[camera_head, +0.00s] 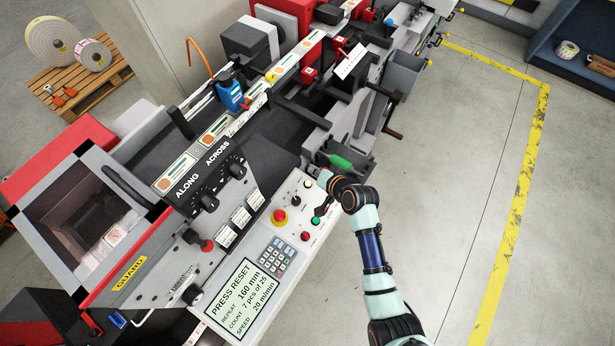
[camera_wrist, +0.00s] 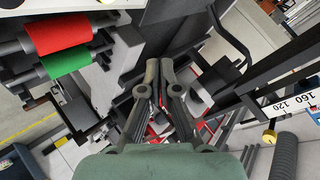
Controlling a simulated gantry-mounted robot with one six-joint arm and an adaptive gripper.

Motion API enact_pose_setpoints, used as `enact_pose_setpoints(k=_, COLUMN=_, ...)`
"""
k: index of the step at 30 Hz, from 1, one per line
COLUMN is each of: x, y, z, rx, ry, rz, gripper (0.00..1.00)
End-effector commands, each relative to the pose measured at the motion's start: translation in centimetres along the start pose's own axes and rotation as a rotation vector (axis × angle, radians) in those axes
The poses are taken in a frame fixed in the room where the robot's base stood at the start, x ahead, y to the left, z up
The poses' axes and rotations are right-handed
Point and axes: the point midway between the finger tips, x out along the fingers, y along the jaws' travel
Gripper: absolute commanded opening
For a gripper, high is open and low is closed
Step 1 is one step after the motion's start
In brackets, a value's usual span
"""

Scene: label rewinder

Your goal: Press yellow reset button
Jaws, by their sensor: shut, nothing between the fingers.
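The grey control panel (camera_head: 259,240) is in the head view, with a display (camera_head: 240,300) that reads "PRESS RESET". It carries a red mushroom button on a yellow base (camera_head: 279,216), a red button (camera_head: 305,236), a green button (camera_head: 316,221) and a black knob (camera_head: 295,201). I cannot make out a separate yellow reset button with certainty; my arm covers part of the panel's upper right edge. My gripper (camera_wrist: 158,65) shows in the wrist view with its fingers together and empty. In the head view my wrist is beside that edge, and the fingers are hard to tell apart.
A green roller (camera_head: 340,162) lies just above my wrist; it also shows in the wrist view (camera_wrist: 66,61) beside a red roller (camera_wrist: 58,33). A scale bar (camera_wrist: 290,98) is at the right there. Floor to the right of the machine is clear.

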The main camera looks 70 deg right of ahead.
Motion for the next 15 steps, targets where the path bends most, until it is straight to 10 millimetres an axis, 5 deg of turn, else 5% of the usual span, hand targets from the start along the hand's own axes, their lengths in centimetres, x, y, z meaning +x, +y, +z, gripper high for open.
enact_pose_setpoints(k=15, x=4.4, y=3.3, z=3.3, rx=-0.002, ry=-0.001, rz=0.000, gripper=0.00)
